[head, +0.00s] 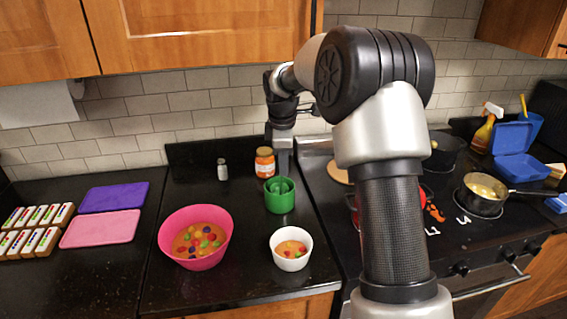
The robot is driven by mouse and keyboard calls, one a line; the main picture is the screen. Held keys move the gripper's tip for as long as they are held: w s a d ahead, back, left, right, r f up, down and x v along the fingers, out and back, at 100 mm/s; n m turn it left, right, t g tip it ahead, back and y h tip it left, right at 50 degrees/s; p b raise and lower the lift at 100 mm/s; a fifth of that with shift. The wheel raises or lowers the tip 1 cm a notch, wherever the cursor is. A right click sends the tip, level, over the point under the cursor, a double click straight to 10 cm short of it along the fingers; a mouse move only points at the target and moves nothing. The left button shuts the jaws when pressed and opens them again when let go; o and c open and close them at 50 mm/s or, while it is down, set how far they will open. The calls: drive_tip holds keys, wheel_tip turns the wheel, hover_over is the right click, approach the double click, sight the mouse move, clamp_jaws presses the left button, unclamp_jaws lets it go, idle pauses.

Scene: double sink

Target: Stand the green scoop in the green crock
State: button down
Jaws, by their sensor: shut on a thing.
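The green crock (279,203) stands on the dark counter, right of the pink bowl and behind the small white bowl. My gripper (284,170) points down just above and behind the crock's mouth. It is shut on the green scoop (280,186), whose green part shows at the crock's opening, below the fingers. The scoop appears to be inside the rim. I cannot tell whether it touches the crock's bottom, and its grip end is hidden by the fingers.
A pink bowl (181,254) and a white bowl (290,262) of colourful food stand in front. An orange-labelled jar (265,162) and a small shaker (222,169) stand behind. The stove with a pot (482,204) is at right. Purple (114,197) and pink boards (100,229) lie left.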

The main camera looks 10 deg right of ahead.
drive_tip(key=c, duration=1.7)
unclamp_jaws()
drive_tip(key=shift+o, duration=0.2)
drive_tip(key=d+v, duration=0.1)
drive_tip(key=v, duration=1.6)
drive_tip(key=shift+a+r+p, duration=0.25)
drive_tip(key=shift+a+p, duration=0.1)
drive_tip(key=shift+a, duration=0.15)
